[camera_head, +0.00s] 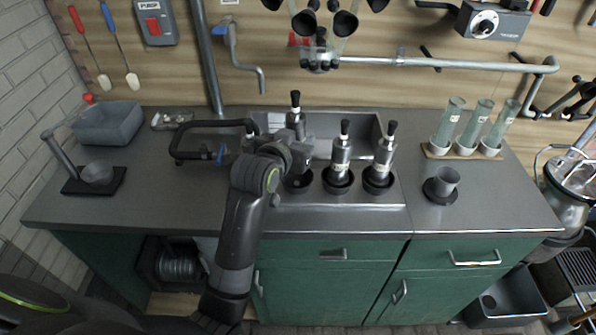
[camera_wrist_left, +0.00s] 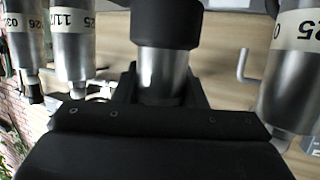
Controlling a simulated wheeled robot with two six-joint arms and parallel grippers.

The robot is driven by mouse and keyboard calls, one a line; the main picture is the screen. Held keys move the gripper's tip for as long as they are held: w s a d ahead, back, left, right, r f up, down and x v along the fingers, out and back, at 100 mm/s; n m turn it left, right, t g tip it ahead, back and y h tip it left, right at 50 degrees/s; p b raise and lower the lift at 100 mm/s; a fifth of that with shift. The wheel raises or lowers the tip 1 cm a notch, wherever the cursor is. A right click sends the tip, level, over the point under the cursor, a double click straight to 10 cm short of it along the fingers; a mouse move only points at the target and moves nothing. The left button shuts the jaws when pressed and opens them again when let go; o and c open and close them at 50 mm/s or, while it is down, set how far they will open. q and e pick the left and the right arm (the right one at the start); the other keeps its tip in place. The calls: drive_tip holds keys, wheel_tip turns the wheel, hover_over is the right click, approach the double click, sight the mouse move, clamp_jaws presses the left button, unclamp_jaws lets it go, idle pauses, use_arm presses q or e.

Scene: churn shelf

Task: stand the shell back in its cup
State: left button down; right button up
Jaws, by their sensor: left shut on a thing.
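The shell (camera_head: 296,120), a metal cylinder with a black top, stands about upright in my left gripper (camera_head: 299,152), which is shut on it. In the left wrist view the shell (camera_wrist_left: 162,72) sits between the fingers. Its lower end is hidden behind the gripper in the head view. A black cup (camera_head: 298,183) shows just below the gripper, at the front of the sink; I cannot tell whether the shell touches it. Two more shells (camera_head: 340,158) (camera_head: 383,158) stand in black cups to the right. Another shell (camera_head: 249,136) is mostly hidden by my arm on the left.
A black bent frame (camera_head: 178,150) lies left of the gripper on the steel counter (camera_head: 150,205). A grey bin (camera_head: 108,124) stands at the back left. Glass tubes (camera_head: 449,120) in white cups and a grey cup (camera_head: 447,180) stand right. A steel pipe (camera_head: 209,60) rises behind.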

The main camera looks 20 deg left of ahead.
use_arm(q)
drive_tip(key=shift+d+f, duration=0.1)
drive_tip(key=shift+f, duration=3)
drive_tip(key=shift+f, duration=0.1)
drive_tip(key=c, duration=0.9)
unclamp_jaws()
drive_tip(key=v, duration=1.2)
drive_tip(key=shift+s+b, duration=0.1)
drive_tip(key=shift+b, duration=0.2)
